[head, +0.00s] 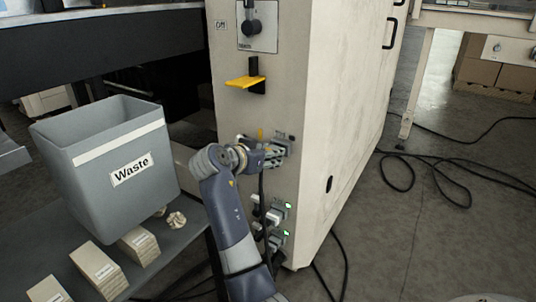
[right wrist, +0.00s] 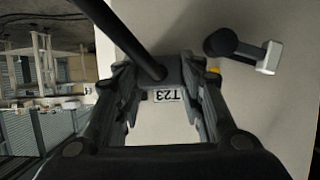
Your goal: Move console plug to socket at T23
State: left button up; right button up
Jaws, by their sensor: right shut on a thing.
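My right gripper (head: 274,155) is at the side of the beige cabinet, in front of the upper socket (head: 291,139). In the right wrist view its two fingers (right wrist: 162,100) are closed about a dark grey plug (right wrist: 176,68). The plug's black cable (right wrist: 128,42) runs toward the camera, and in the head view it hangs below the gripper (head: 262,192). A T23 label (right wrist: 179,96) shows upside down between the fingers, close to the plug. I cannot tell whether the plug is seated, because the gripper hides its front. My left gripper is not in view.
Below, two plugs (head: 272,217) sit at sockets with green lights. A grey waste bin (head: 75,165) and small boxes (head: 139,245) stand at left. Loose black cables (head: 440,172) lie on the floor at right.

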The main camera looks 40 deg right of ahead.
jog(key=shift+d, duration=0.15)
dwell(0.3)
jog(key=o, duration=1.4)
jog(key=shift+c, duration=0.2)
notch_tip(320, 180, up, 10)
